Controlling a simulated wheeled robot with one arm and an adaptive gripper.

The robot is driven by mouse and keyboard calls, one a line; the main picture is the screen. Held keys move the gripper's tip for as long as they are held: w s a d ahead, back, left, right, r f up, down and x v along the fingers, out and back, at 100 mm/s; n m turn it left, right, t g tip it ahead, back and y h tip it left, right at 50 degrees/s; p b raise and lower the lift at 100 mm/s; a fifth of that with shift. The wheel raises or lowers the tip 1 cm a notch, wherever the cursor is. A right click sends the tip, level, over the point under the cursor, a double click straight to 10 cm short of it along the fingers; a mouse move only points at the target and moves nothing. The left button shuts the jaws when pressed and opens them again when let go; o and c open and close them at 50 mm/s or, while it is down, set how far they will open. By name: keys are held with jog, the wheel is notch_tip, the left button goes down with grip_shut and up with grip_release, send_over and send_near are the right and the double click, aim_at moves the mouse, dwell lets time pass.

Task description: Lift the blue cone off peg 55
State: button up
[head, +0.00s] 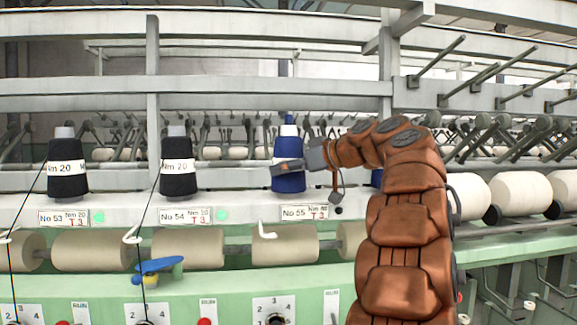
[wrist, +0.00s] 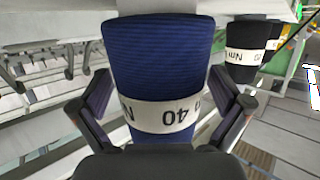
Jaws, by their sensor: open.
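The blue cone (head: 289,178) stands upright above the label No 55 (head: 304,212) in the head view, with a white paper band partly hidden by my gripper. My gripper (head: 288,167) is in front of it at about mid-height. In the wrist view the blue cone (wrist: 160,55) fills the middle, with its white band (wrist: 165,115) marked 40. The open fingers of my gripper (wrist: 160,103) lie on either side of the cone, near the band. Whether either finger touches it cannot be told. The peg under the cone is hidden.
Black cones stand at No 53 (head: 67,165) and No 54 (head: 178,165) to the left. Another blue cone (head: 376,178) is mostly hidden behind my arm. A grey rail (head: 230,82) runs above the cones. Cream rolls (head: 285,245) sit below the ledge.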

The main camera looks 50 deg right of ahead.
aim_at(289, 126)
jog(key=c, duration=1.4)
jog(key=shift+c, duration=0.2)
jog(key=shift+r, duration=0.15)
jog(key=shift+r+p, duration=0.4)
jog(key=shift+r, duration=1.9)
notch_tip(289, 126, up, 5)
jog(key=p, duration=0.3)
jog(key=shift+f+p, duration=0.2)
jog(key=shift+p, duration=0.15)
jog(key=shift+r+p, duration=0.25)
jog(key=shift+p, duration=0.05)
